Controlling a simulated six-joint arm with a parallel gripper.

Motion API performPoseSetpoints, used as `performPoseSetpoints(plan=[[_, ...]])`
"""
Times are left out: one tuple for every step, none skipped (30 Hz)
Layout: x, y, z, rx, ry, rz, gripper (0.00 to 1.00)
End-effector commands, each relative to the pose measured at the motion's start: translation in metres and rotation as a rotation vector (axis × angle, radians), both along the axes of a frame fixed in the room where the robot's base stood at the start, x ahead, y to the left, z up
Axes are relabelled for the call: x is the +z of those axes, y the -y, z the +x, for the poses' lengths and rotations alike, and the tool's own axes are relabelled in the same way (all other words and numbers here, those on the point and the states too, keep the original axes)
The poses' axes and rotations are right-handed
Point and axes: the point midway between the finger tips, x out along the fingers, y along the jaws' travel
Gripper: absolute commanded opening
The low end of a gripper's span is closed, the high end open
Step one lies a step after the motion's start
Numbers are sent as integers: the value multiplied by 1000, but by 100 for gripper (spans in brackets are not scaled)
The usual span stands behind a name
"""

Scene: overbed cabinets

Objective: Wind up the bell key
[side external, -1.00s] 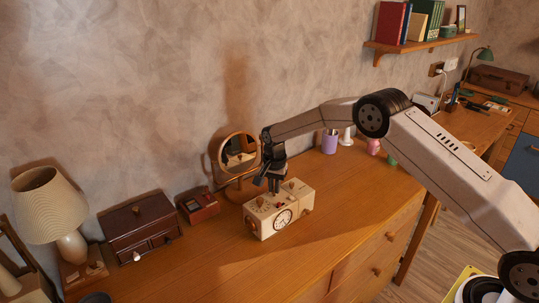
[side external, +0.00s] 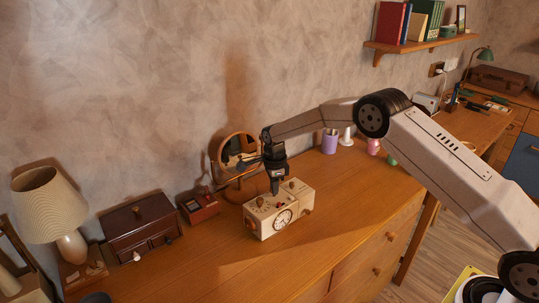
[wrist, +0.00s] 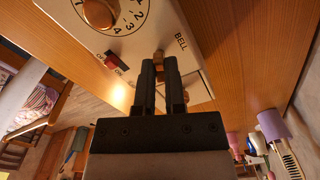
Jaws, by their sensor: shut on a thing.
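A cream box-shaped clock (side external: 262,229) stands on the wooden desk, with a round clock face on its front and a wooden knob on its right end. My gripper (side external: 275,191) points down at the top of the box. In the wrist view my gripper (wrist: 160,65) has its fingers close together on the small brown bell key (wrist: 159,53), beside the word BELL. The fingers hide most of the key. A numbered dial with a round wooden knob (wrist: 98,12) and a red switch (wrist: 112,62) marked ON are on the same top face.
A round mirror (side external: 222,149) stands behind the box. A small red-brown box (side external: 199,208), a dark wooden chest (side external: 140,226) and a lamp (side external: 48,205) are to the left. A purple cup (side external: 329,143) stands farther right. The desk in front of the box is clear.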

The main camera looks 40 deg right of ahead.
Motion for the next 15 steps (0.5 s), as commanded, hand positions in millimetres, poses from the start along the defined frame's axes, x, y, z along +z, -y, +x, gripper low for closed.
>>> performPoseSetpoints(plan=[[0, 0, 0, -45, 0, 0, 0], [0, 0, 0, -74, 0, 0, 0], [0, 0, 0, -111, 0, 0, 0], [0, 0, 0, -140, 0, 0, 0], [0, 0, 0, -169, 0, 0, 0], [0, 0, 0, -206, 0, 0, 0], [0, 0, 0, -235, 0, 0, 0], [0, 0, 0, -264, 0, 0, 0], [0, 0, 0, -301, 0, 0, 0], [0, 0, 0, -330, 0, 0, 0], [0, 0, 0, -358, 0, 0, 0], [0, 0, 0, -396, 0, 0, 0], [0, 0, 0, -425, 0, 0, 0], [0, 0, 0, -453, 0, 0, 0], [0, 0, 0, -491, 0, 0, 0]])
